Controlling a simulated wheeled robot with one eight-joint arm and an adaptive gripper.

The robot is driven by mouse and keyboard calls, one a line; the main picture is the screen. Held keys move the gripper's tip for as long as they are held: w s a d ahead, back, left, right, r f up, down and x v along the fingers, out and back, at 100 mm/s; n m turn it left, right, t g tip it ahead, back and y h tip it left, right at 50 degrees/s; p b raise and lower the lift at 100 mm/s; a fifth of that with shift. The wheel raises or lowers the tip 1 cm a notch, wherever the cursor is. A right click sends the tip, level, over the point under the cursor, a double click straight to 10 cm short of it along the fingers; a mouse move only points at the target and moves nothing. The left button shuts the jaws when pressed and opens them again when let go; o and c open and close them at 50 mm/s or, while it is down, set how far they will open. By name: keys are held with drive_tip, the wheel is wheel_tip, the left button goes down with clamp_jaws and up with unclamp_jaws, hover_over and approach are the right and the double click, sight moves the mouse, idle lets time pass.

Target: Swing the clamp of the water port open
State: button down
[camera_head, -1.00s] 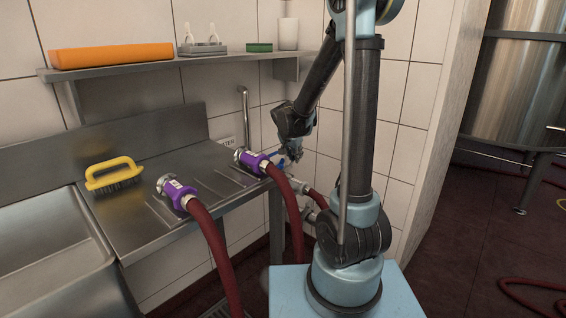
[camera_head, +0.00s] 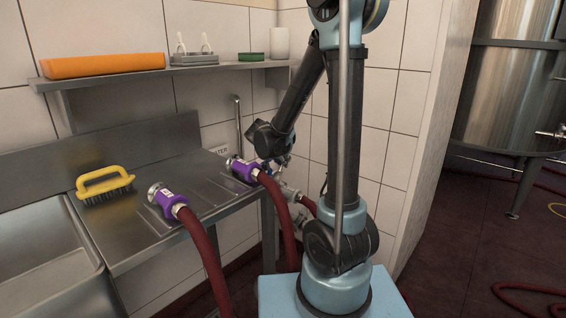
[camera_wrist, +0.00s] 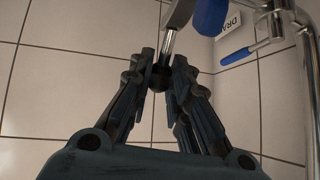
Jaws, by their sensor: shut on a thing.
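In the wrist view, my gripper (camera_wrist: 160,75) has both fingers closed around the dark round end of a short metal rod. This looks like the clamp handle (camera_wrist: 170,42) of the water port; the rod runs up to metal fittings at the top edge. The clamp's ring is not clearly visible, so I cannot tell how far open it stands. In the head view, my gripper (camera_head: 283,160) is small and partly hidden by my wrist, close to the wall beside the counter's right end. A sign ending in "TER" (camera_head: 219,150) is on the wall there.
Two red hoses with purple ends (camera_head: 167,200) lie over the counter (camera_head: 135,235). A yellow brush (camera_head: 104,184) stands there. A shelf (camera_head: 215,68) is above.

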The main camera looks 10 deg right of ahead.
drive_tip(key=shift+a, duration=0.1)
drive_tip(key=c, duration=1.5)
unclamp_jaws()
drive_tip(key=v, duration=1.1)
drive_tip(key=shift+s+a+r, duration=0.15)
drive_tip(key=shift+s+r, duration=0.1)
drive_tip(key=shift+s, duration=0.05)
